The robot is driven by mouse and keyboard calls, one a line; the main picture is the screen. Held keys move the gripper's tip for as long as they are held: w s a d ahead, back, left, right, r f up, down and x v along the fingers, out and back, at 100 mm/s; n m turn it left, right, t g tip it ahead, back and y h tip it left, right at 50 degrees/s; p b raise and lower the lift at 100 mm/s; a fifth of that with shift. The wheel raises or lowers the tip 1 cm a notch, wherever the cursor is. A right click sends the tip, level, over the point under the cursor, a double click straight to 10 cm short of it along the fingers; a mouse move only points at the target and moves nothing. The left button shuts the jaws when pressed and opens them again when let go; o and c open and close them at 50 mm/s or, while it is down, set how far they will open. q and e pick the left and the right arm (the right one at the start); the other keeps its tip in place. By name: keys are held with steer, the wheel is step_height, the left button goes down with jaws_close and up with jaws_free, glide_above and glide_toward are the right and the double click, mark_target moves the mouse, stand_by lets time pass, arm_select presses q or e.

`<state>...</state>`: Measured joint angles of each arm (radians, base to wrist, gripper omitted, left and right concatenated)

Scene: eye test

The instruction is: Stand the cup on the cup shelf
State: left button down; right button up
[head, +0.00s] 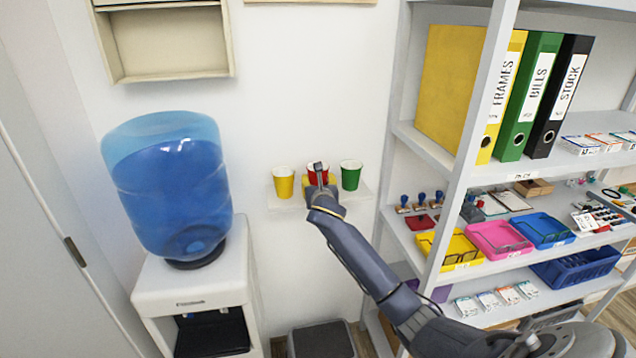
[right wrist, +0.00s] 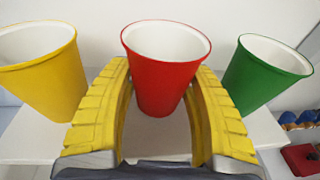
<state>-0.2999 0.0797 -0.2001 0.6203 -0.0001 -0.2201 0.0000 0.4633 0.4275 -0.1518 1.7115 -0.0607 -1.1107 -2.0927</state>
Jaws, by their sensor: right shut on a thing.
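The red cup (head: 312,172) is upright between the yellow fingers of my right gripper (head: 320,181), which is shut on it. The right wrist view shows the red cup (right wrist: 165,72) closely, with one finger on either side and its white inside empty. It is at the white cup shelf (head: 298,203) on the wall, between a yellow cup (head: 283,184) and a green cup (head: 350,176). I cannot tell whether its base touches the shelf, since the gripper hides much of it. My left gripper is not in view.
A water dispenser with a blue bottle (head: 172,190) stands at the left. A grey rack (head: 450,215) with binders and trays is at the right, near my right arm. A wooden wall box (head: 165,45) hangs above. A dark bin (head: 322,340) is below the shelf.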

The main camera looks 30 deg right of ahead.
steer(key=shift+f, duration=0.15)
steer(key=o, duration=0.8)
steer(key=shift+c, duration=0.2)
